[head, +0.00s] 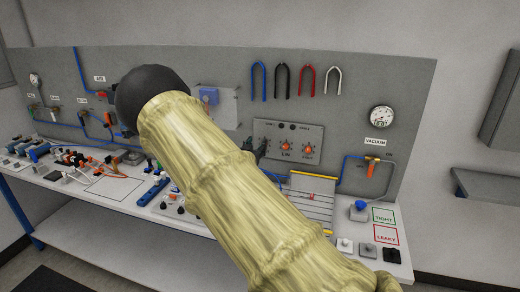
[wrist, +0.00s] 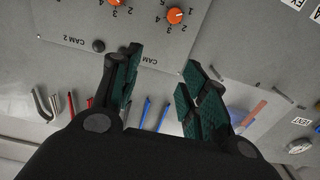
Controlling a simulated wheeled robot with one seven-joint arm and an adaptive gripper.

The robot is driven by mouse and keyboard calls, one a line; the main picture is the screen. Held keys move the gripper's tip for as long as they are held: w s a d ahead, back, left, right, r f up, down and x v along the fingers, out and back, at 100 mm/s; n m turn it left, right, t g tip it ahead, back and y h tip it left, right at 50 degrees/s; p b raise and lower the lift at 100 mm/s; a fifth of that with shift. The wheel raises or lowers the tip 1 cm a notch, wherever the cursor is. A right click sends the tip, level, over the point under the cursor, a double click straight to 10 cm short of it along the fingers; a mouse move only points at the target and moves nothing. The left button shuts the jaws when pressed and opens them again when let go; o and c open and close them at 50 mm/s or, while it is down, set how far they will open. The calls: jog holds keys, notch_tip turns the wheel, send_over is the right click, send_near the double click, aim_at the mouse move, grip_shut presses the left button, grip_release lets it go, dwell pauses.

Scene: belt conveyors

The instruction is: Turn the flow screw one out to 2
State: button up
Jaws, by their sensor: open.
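The grey control panel (head: 271,133) on the upright board carries two orange dial knobs, a left one (head: 286,145) and a right one (head: 309,147). In the wrist view the panel is upside down; one orange knob (wrist: 175,15) shows with numbers around it, the other (wrist: 114,2) is cut by the top edge. The knob captions are too small to read surely, and I cannot tell either setting. My gripper (wrist: 161,58) is open and empty, its fingers apart below the knobs in the wrist view. In the head view my arm mostly hides it; dark finger parts show left of the panel.
Blue, black, red and white U-shaped hooks (head: 296,82) hang above the panel. A vacuum gauge (head: 382,117) and orange-handled valve (head: 372,164) are right. The bench (head: 330,246) below holds several small parts, with a ridged plate (head: 311,196) under the panel.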

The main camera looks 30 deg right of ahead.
notch_tip(320, 180, down, 6)
jog(key=b, duration=0.5)
jog(key=p+x, duration=0.4)
jog(key=x, duration=0.7)
jog(key=shift+w, duration=0.35)
jog(key=shift+a, duration=0.1)
grip_shut()
